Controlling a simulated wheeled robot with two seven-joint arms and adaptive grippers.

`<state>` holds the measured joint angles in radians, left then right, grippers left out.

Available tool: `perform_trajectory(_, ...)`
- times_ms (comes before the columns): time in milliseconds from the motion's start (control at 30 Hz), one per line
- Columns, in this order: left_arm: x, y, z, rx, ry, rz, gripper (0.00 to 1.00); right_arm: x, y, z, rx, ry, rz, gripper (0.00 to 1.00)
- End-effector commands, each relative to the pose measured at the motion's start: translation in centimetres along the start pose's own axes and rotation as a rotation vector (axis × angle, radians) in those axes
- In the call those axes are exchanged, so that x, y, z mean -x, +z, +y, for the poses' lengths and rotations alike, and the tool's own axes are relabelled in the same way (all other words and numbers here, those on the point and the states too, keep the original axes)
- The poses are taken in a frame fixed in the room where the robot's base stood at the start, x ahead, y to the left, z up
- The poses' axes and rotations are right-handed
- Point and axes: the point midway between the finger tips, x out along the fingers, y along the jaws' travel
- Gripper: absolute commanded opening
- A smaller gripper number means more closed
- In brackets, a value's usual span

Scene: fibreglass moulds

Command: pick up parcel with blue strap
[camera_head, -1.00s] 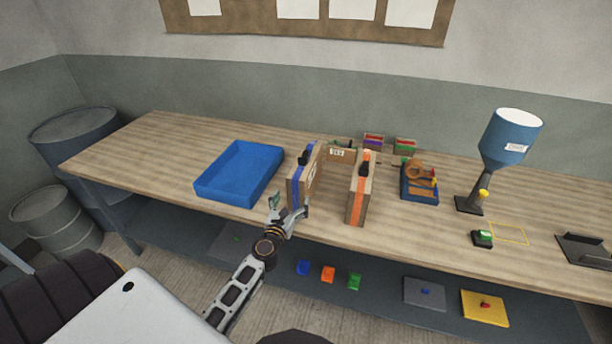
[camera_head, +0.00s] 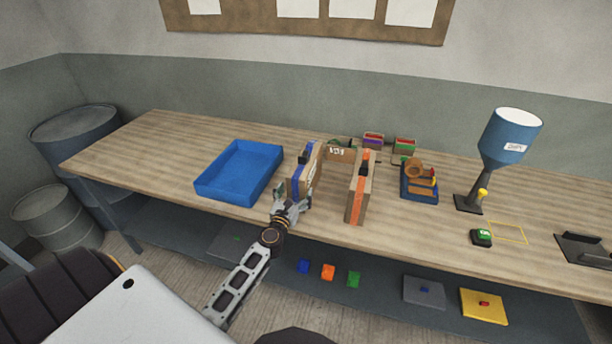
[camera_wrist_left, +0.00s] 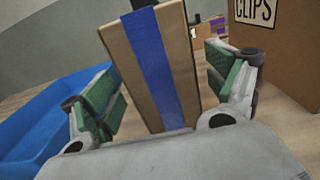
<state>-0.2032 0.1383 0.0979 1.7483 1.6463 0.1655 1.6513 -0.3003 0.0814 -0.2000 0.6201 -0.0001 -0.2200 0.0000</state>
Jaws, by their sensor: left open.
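The parcel with the blue strap (camera_head: 304,172) is a brown box standing upright near the front edge of the bench, right of the blue tray. In the left wrist view its narrow face with the blue strap (camera_wrist_left: 155,68) stands between my left gripper's green-padded fingers. My left gripper (camera_head: 289,196) is open at the parcel's near side. A gap shows between the pads and the box on both sides in the wrist view (camera_wrist_left: 168,90). The lower front of the parcel is partly hidden by the gripper in the head view. My right gripper is not in view.
A parcel with an orange strap (camera_head: 359,188) stands close to the right. The empty blue tray (camera_head: 213,194) lies to the left. Behind is an open brown box (camera_head: 338,153). A blue hopper lamp-like stand (camera_head: 503,140) is farther right. The bench's left end is clear.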

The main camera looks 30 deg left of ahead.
Motion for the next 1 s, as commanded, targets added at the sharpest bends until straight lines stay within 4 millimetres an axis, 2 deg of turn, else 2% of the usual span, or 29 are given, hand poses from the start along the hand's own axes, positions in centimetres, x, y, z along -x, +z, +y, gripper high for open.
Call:
perform_trajectory(600, -4.5, 0.1, -0.1, -0.001, 0.0, -0.001, 0.88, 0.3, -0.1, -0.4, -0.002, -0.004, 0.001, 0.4)
perform_trajectory(1000, -5.0, 0.1, -0.1, 0.0, 0.0, 0.0, 0.88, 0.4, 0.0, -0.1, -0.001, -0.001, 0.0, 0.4)
